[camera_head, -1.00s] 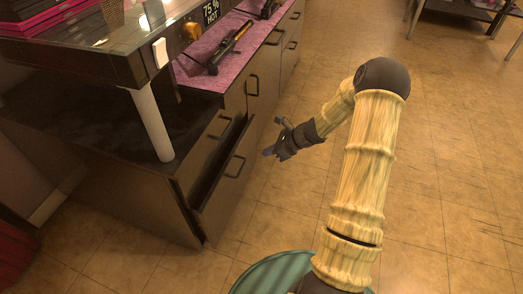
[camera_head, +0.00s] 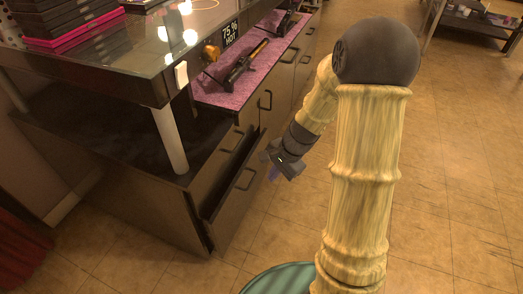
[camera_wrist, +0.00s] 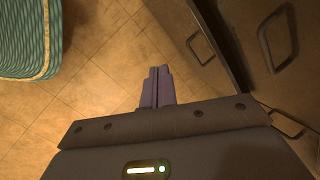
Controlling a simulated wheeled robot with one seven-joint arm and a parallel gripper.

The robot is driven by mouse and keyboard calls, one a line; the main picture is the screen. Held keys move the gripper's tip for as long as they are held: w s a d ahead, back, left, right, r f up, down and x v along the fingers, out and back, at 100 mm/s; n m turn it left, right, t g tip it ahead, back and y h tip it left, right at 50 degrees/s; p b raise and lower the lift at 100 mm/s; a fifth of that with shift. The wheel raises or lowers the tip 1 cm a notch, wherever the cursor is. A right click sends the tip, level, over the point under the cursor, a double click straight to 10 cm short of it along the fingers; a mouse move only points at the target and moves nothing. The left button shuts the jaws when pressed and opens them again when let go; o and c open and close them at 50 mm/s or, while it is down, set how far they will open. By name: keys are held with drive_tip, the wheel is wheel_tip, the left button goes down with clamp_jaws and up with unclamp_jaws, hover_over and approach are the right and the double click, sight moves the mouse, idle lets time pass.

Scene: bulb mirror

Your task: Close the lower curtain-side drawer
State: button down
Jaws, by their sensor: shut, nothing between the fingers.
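The lower drawer (camera_head: 229,205) at the near, curtain-side end of the dark cabinet stands partly open. A dark gap shows behind the top of its front, and its handle (camera_head: 244,179) faces the open floor. The upper drawer (camera_head: 226,160) above it looks shut. My gripper (camera_head: 273,173) is shut and empty, pointing down just in front of the lower drawer's front, on the aisle side. In the wrist view the closed fingers (camera_wrist: 157,86) are over the floor, apart from a drawer front with a handle (camera_wrist: 200,46) at the upper right.
A glass-topped counter (camera_head: 120,70) on a white post (camera_head: 170,140) stands over the cabinet's left part. A pink mat (camera_head: 232,92) with tools lies on the cabinet top. A red curtain (camera_head: 18,250) hangs at the lower left.

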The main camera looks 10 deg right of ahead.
drive_tip(key=s+a+r+n+t+h+p, duration=0.1)
drive_tip(key=s+r+n+h+p, duration=0.1)
drive_tip(key=s+r+n, duration=0.9)
drive_tip(key=shift+s+n+h+p, duration=0.25)
drive_tip(key=shift+n+h+p, duration=0.1)
drive_tip(key=shift+n+h, duration=0.35)
drive_tip(key=shift+w+a, duration=0.1)
